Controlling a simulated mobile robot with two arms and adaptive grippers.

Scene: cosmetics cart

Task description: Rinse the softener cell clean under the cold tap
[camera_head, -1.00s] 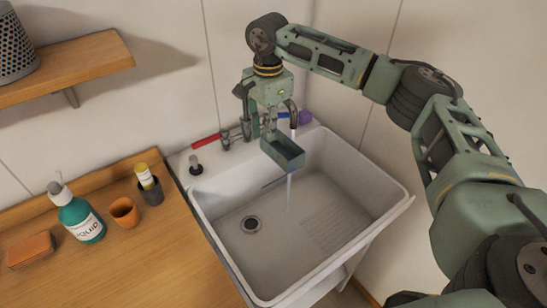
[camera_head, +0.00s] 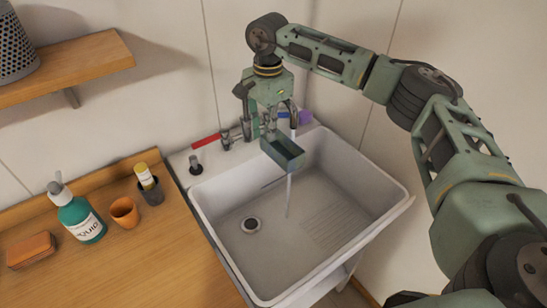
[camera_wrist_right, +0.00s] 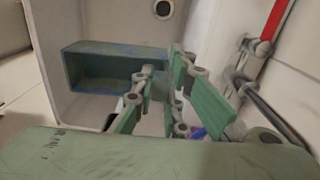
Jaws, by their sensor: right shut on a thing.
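The softener cell (camera_head: 284,154) is a small green open-topped box, held over the sink below the tap (camera_head: 293,117). My right gripper (camera_head: 268,132) is shut on one end of it. Water comes from the tap at the cell, and a thin stream (camera_head: 289,196) falls from the cell into the sink (camera_head: 330,185). In the right wrist view the cell (camera_wrist_right: 112,78) sticks out from the fingers (camera_wrist_right: 150,95), with bluish traces along its inner walls and rim. The cell's floor is hard to make out. My left gripper is out of view.
A red-handled lever (camera_head: 206,139) and a purple item (camera_head: 305,117) are at the sink's back. The basin is otherwise clear.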

